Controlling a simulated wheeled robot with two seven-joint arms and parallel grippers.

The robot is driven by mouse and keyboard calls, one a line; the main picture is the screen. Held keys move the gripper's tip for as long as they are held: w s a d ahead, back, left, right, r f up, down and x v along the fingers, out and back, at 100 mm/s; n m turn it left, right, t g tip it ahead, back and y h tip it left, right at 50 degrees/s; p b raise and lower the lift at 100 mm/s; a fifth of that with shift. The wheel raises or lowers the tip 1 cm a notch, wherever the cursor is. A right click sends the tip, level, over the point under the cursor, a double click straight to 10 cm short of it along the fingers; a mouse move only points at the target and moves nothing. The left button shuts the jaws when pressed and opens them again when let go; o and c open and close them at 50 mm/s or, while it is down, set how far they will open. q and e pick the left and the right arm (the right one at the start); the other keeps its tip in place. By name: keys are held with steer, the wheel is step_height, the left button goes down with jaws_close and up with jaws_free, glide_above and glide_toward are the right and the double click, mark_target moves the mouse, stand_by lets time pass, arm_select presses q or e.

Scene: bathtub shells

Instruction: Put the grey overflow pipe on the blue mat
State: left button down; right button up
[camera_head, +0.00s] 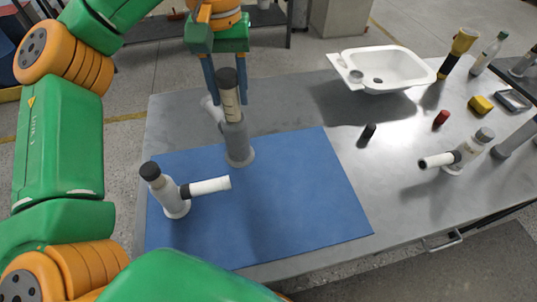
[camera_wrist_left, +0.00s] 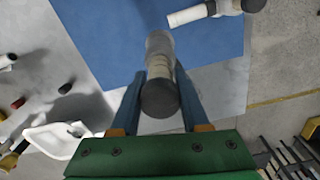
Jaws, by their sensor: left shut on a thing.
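The grey overflow pipe (camera_head: 236,142) is upright, with a dark cap, a beige upper section and a flanged foot. In the head view its foot appears over the far part of the blue mat (camera_head: 290,190); I cannot tell whether it touches. My left gripper (camera_head: 230,98) comes from above and is shut on the pipe's upper part. In the left wrist view the pipe (camera_wrist_left: 160,48) lies between the two blue fingers (camera_wrist_left: 160,90), with its dark cap towards the camera and the mat (camera_wrist_left: 110,35) beyond. My right gripper is not in view.
A white pipe with a side branch (camera_head: 175,200) stands on the mat's left part. A white basin (camera_head: 395,72), another branched white pipe (camera_head: 468,150) and small parts stand to the right. The mat's right part is clear.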

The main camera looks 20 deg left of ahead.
arm_select(q)
steer(key=w+d+f, duration=0.1)
steer(key=d+f, duration=0.8)
steer(key=f, duration=0.2)
steer(key=shift+w+p, duration=0.15)
steer(key=shift+p, duration=0.2)
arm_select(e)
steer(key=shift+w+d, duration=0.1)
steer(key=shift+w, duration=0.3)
arm_select(q)
steer(key=shift+c, duration=2)
jaws_free()
steer(key=shift+r, duration=0.1)
step_height(320, 180, up, 12)
steer(key=shift+p, duration=0.35)
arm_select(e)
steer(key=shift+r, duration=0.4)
